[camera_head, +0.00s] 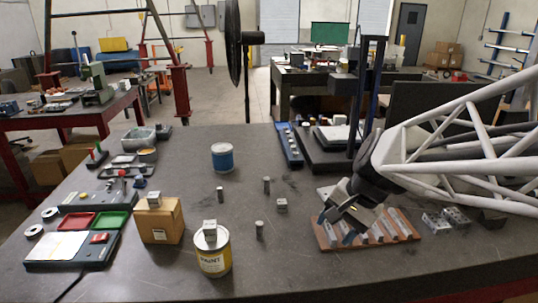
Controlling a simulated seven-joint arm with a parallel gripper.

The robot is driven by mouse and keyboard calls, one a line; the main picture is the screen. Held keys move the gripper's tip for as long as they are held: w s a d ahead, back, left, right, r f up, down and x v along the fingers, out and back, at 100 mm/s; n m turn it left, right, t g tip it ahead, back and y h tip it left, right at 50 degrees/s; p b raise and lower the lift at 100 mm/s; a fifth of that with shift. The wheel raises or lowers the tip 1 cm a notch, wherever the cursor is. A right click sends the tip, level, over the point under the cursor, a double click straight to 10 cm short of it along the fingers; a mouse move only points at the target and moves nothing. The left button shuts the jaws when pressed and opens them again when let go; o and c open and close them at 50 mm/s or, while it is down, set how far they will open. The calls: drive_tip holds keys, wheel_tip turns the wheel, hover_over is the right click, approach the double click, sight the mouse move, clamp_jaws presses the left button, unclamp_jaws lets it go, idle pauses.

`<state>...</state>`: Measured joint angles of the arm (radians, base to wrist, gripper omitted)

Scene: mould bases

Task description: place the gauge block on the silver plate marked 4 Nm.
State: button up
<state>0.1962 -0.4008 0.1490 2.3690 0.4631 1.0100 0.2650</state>
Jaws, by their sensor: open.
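My gripper (337,222) is open, reaching in from the right and pointing down-left. It is over or just in front of a brown rack (328,240) holding several slanted silver bars. Small silver blocks sit on a cardboard box (171,222), on a yellow-labelled paint can (213,262) and on the bare table. These are the box-top block (154,200), the can-top block (210,230) and the table block (281,205). I cannot tell which is the gauge block. A pale silver plate (327,192) shows partly behind my gripper. No 4 Nm mark is legible.
Small metal cylinders (259,230) stand mid-table. A blue can (222,158) is farther back. Silver blocks with holes (455,216) lie right of the rack. A tray unit with red and green bins (112,221) is at left.

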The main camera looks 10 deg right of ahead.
drive_tip(key=s+r+n+t+h, duration=0.1)
drive_tip(key=s+n+h, duration=0.3)
drive_tip(key=s+n, duration=0.4)
drive_tip(key=shift+s+a+h, duration=0.3)
drive_tip(key=shift+s+a, duration=0.1)
drive_tip(key=shift+s, duration=1.15)
